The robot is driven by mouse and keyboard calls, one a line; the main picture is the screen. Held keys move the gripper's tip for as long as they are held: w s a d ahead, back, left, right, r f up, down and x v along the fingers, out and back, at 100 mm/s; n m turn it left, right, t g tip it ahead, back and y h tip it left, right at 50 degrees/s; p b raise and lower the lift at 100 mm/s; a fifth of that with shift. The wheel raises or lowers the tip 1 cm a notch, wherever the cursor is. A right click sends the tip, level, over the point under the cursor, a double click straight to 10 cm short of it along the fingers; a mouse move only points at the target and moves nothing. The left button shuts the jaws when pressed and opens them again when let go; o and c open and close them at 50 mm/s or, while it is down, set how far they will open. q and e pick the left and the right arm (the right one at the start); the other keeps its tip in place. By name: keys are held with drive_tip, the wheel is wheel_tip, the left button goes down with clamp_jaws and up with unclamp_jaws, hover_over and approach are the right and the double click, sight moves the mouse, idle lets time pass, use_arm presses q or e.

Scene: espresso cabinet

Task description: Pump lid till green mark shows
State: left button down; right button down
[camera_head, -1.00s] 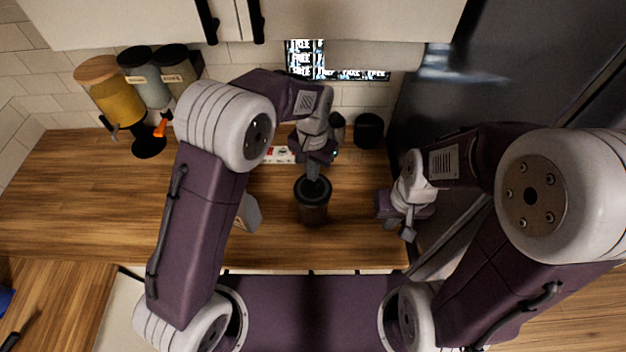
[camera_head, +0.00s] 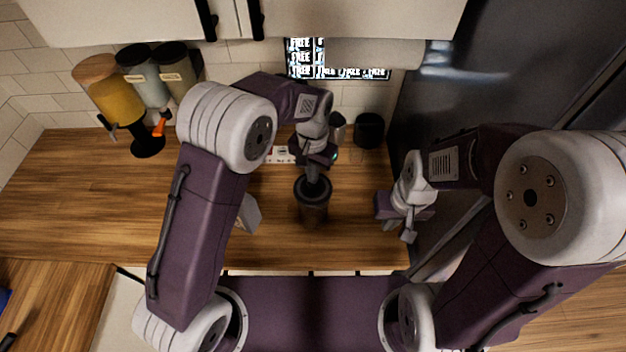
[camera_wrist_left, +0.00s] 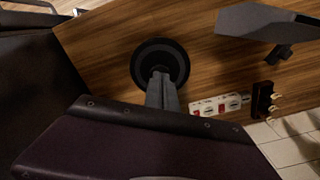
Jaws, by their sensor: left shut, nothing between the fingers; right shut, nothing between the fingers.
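A dark cylindrical canister (camera_head: 313,213) stands upright on the wooden counter in the head view. Its round black lid (camera_head: 301,186) faces up, and the lid also shows in the left wrist view (camera_wrist_left: 143,66). My left gripper (camera_head: 313,182) is shut and empty, its fingertips pointing down over the middle of the lid. In the left wrist view the closed fingertips (camera_wrist_left: 160,77) overlap the lid's centre; I cannot tell whether they touch it. No green mark can be made out on the lid. My right gripper (camera_head: 408,233) is shut and empty, to the right of the canister.
A white power strip (camera_head: 280,155) lies behind the canister, with a dark round container (camera_head: 369,130) at the back right. A grey wedge-shaped object (camera_head: 248,213) stands left of the canister.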

use_arm(q)
drive_tip(key=shift+f+b, duration=0.3)
drive_tip(key=shift+f, duration=0.25)
drive_tip(key=shift+r, duration=0.1)
wheel_tip(320, 180, up, 7)
drive_tip(key=p, duration=0.6)
idle(0.6)
